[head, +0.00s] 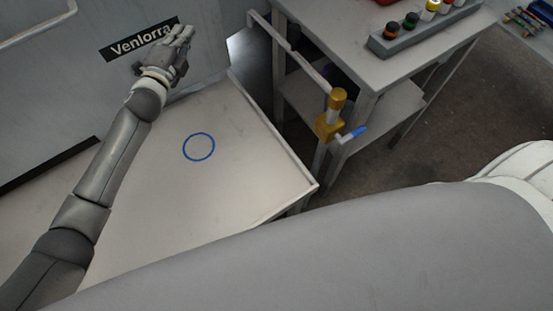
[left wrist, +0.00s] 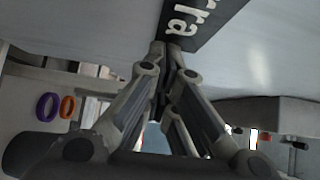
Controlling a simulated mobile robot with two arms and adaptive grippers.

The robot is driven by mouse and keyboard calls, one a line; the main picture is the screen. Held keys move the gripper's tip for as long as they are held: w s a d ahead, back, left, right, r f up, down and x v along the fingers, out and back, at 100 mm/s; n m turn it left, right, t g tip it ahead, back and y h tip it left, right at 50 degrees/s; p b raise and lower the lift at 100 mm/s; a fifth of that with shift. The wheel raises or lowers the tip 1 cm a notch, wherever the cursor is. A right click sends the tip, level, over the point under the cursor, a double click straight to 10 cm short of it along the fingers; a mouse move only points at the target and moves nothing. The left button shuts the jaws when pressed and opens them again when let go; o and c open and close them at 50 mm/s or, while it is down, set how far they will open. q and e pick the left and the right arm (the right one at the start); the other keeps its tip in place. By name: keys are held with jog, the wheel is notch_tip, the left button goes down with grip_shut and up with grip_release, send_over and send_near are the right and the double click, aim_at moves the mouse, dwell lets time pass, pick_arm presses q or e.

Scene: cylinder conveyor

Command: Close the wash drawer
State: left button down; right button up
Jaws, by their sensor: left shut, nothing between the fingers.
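My left gripper (head: 184,34) is shut and empty at the right end of a dark label plate reading "Venlorra" (head: 133,44) on a grey upright panel (head: 60,85). In the left wrist view its closed fingertips (left wrist: 166,50) are close to the panel, just below the label (left wrist: 195,22). I cannot tell whether they touch it. No drawer is clearly recognisable; I cannot tell whether the panel is its front. My right gripper is not in view.
A pale flat surface (head: 245,165) with a blue ring mark (head: 199,146) and raised edge lies below the panel. A tap-like brass fitting (head: 329,122) stands right of it. A bench (head: 345,35) holds a grey rack of coloured-top bottles (head: 405,38).

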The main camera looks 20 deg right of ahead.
pick_arm(q)
jog(key=shift+w+a+r, duration=0.2)
jog(key=shift+w+r, duration=0.05)
jog(key=shift+r, duration=0.2)
jog(key=shift+s+a+f, duration=0.1)
